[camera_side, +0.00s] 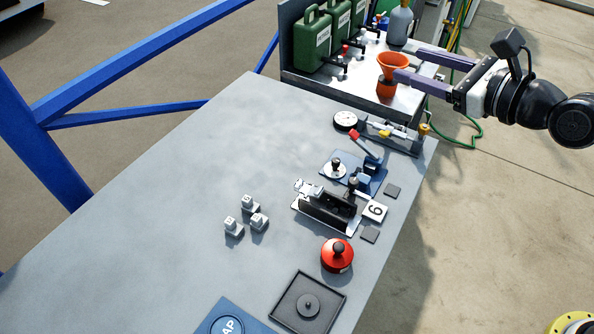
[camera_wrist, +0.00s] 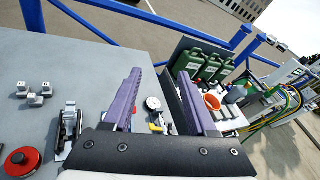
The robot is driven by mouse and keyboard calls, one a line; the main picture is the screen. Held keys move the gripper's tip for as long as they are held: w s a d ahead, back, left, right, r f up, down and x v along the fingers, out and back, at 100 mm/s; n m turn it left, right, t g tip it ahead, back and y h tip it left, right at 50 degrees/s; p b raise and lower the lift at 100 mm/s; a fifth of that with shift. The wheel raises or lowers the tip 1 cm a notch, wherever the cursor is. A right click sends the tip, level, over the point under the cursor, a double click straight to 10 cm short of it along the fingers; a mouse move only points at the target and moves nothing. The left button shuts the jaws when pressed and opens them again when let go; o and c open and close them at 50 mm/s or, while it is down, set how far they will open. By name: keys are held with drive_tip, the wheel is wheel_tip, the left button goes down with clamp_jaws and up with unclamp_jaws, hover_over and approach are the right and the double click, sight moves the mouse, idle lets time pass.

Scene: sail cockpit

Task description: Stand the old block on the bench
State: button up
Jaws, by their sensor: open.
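My gripper (camera_side: 409,63) is open at the upper right of the side view, with its two purple fingers apart. I cannot tell which block is the old one.
A red round pot (camera_side: 337,256), a black tray (camera_side: 291,316) and a blue mat (camera_side: 228,318) lie toward the front. A blue-based lever device (camera_side: 373,178) and a dial gauge (camera_side: 346,121) stand behind the fixture. Green cans (camera_side: 313,40) and an orange funnel (camera_side: 393,66) stand at the back.

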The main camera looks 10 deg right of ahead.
drive_tip(key=s+a+f+m+g+y, duration=0.1)
drive_tip(key=s+a+f+m+y, duration=0.1)
drive_tip(key=a+f, duration=0.85)
drive_tip(key=n+g+y, duration=0.2)
drive_tip(key=n+g, duration=0.1)
drive_tip(key=g, duration=0.1)
approach(256, 218)
drive_tip(key=v, duration=0.3)
drive_tip(key=shift+s, duration=0.1)
drive_tip(key=shift+s+a+f, duration=0.1)
drive_tip(key=shift+a, duration=0.1)
drive_tip(key=shift+w+d+x, duration=0.1)
drive_tip(key=shift+w+x, duration=0.05)
drive_tip(key=shift+x, duration=3.25)
drive_tip(key=shift+w+d+x, duration=0.1)
drive_tip(key=shift+w+x, duration=0.05)
drive_tip(key=shift+x, duration=3.2)
clamp_jaws()
